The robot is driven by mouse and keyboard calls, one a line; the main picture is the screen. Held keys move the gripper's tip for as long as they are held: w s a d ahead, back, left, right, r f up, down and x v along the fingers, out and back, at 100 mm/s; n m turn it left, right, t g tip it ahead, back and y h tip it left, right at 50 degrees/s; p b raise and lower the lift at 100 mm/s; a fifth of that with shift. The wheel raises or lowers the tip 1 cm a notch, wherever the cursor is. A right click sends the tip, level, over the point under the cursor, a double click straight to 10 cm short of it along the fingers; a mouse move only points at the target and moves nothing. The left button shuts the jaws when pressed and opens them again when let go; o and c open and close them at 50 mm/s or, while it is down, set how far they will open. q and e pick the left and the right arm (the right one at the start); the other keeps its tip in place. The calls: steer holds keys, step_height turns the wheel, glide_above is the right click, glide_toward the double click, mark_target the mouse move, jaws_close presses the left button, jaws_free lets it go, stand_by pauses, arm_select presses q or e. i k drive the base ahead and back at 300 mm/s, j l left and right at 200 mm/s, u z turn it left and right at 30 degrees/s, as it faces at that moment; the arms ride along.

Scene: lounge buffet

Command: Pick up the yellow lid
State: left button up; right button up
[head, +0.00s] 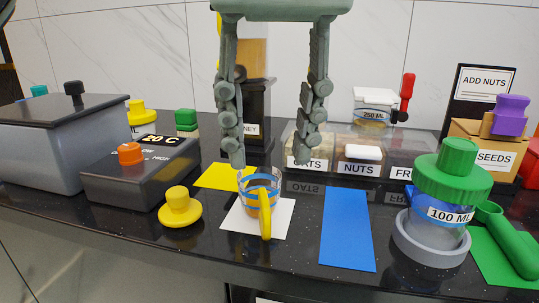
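The yellow lid (180,209), a round disc with a knob on top, lies on the dark counter left of the centre. My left gripper (273,156) hangs down from the top middle with its two fingers wide apart and nothing between them. It is to the right of the lid and appears above and behind the clear cup, apart from the lid. The clear cup (264,192) with blue and orange bands and a yellow handle stands on a white mat (284,218). My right gripper is not in view.
A grey box with an orange knob (130,154) stands left of the lid. A blue mat (347,230) lies right of the cup. A jar with a green lid (452,172) and a green scoop (508,240) are at right. Labelled bins (360,168) stand behind.

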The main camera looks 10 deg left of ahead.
mark_target(180, 211)
steer(key=k, duration=1.5)
